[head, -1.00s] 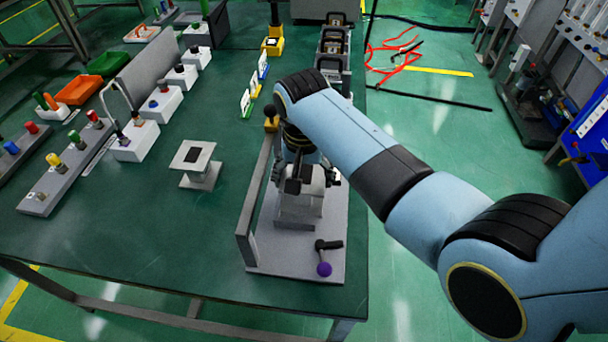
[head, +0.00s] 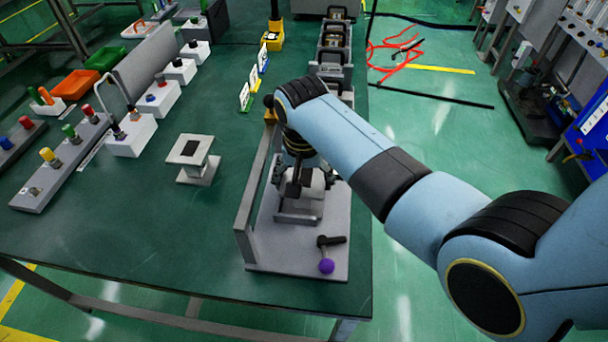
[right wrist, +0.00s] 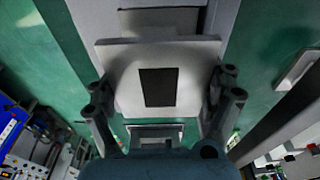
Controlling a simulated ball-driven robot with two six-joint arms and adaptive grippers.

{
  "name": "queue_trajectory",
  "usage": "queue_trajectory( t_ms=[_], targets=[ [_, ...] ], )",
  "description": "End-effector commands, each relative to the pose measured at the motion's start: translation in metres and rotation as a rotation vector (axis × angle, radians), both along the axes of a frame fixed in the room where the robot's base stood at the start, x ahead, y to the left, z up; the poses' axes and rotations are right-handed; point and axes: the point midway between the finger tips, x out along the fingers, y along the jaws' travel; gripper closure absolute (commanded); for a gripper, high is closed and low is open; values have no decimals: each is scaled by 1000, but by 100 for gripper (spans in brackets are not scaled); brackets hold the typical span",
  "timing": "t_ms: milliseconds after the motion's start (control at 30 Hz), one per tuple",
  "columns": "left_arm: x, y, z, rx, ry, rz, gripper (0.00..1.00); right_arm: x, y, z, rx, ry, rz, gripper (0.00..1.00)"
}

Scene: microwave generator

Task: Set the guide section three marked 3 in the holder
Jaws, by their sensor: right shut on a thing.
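My right gripper (head: 303,180) is shut on a pale grey guide section (head: 316,187) over the holder (head: 335,220). In the right wrist view the section's square end plate (right wrist: 200,80) with a dark rectangular opening sits between the two fingers (right wrist: 165,108). No number can be read on it. The holder is a grey base plate with an upright wall on its left, a grey block (head: 298,212) under the gripper and a clamp lever with a purple knob (head: 326,266) at the front. Whether the section touches the block is hidden. My left gripper is not in view.
Another flanged section (head: 193,158) stands on the green table left of the holder. Numbered cards (head: 254,80) stand behind the holder, and a rack of several sections (head: 334,45) is at the back. Switch boxes and trays line the left. The front left table is clear.

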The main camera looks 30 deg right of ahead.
Motion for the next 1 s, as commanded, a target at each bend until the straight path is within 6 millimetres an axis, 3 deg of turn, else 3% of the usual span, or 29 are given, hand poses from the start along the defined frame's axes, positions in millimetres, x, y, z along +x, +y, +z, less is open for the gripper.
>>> queue_trajectory(
  t_ms=[333,367,467,767,867,1000],
  targets=[
    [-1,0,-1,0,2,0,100,1,0,-3,0,-1,0,70],
    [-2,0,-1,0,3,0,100,1,0,-3,0,-1,0,15],
    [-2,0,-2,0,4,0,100,1,0,-3,0,-1,0,2],
    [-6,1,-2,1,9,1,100,-1,0,-3,0,1,0,0],
    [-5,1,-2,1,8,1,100,-1,1,5,0,0,-1,0],
    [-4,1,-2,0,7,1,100,-3,3,31,0,-4,-1,0]
  ],
)
